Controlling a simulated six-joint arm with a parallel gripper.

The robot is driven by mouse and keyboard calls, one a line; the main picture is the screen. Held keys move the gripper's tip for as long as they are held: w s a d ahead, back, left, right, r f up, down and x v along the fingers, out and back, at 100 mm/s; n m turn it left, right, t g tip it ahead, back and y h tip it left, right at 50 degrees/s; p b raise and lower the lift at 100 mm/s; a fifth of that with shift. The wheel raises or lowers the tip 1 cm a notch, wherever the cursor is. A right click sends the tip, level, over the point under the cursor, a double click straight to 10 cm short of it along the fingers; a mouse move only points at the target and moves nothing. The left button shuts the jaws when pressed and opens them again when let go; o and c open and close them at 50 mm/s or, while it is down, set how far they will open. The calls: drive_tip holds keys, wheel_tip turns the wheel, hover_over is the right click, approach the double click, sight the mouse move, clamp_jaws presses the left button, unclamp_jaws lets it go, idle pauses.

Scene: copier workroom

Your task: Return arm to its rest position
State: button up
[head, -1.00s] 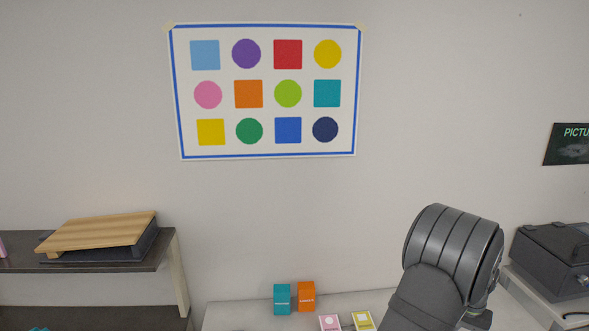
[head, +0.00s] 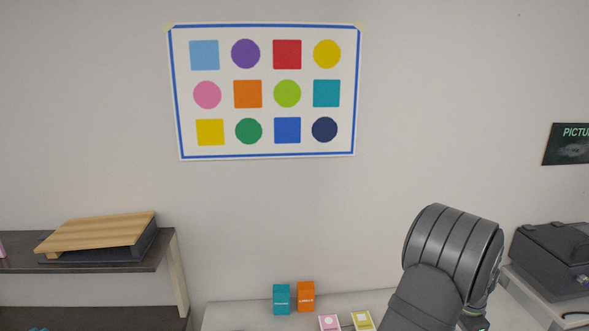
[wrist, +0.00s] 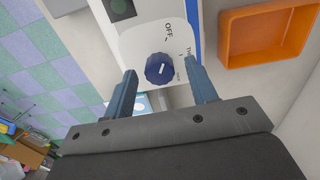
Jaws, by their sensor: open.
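My gripper (wrist: 162,92) shows in the wrist view with its two blue-grey fingers apart and nothing held between them. Ahead of the fingers is a dark blue knob (wrist: 159,67) on a white panel (wrist: 140,45), with "OFF" printed above it and another label, partly hidden by the right finger. From this view I cannot tell whether a finger touches the panel. In the head view my dark grey arm stands at the lower right, and the gripper is out of that picture.
An orange tray (wrist: 268,38) lies right of the panel. In the head view, teal (head: 281,299) and orange (head: 306,296) boxes stand on a white surface (head: 235,315) near pink (head: 329,322) and yellow (head: 362,321) cards. A shelf (head: 110,265) is left, a dark machine (head: 552,258) right.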

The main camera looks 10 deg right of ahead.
drive_tip(key=shift+m, duration=1.6)
drive_tip(key=shift+r, duration=0.1)
wheel_tip(320, 180, up, 17)
drive_tip(key=shift+r, duration=0.1)
wheel_tip(320, 180, down, 18)
drive_tip(key=shift+r, duration=0.2)
drive_tip(key=shift+n, duration=0.4)
drive_tip(key=shift+r, duration=0.1)
